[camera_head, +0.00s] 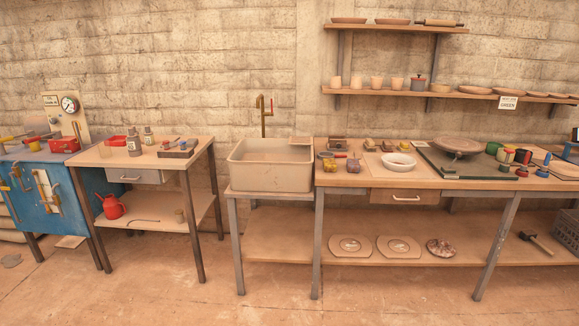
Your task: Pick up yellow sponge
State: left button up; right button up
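I cannot pick out the yellow sponge with certainty, as the items are small and far off. On the long right workbench (300,187), several small blocks sit near the back, among them a yellowish-tan block (371,143). On the blue cabinet at the far left there is a yellow item (34,144). Neither of my grippers shows in the view.
A sink (270,165) with a brass tap (263,117) stands between the right workbench and a smaller table (95,158). A red jug (110,207) is on that table's lower shelf. Wall shelves (400,27) hang above. The floor (270,305) in front is clear.

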aim_at(329, 164)
jog(key=i, duration=0.75)
jog(key=i+z, duration=0.15)
jog(key=i, duration=0.55)
jog(key=i+j, duration=0.2)
jog(key=i, duration=0.55)
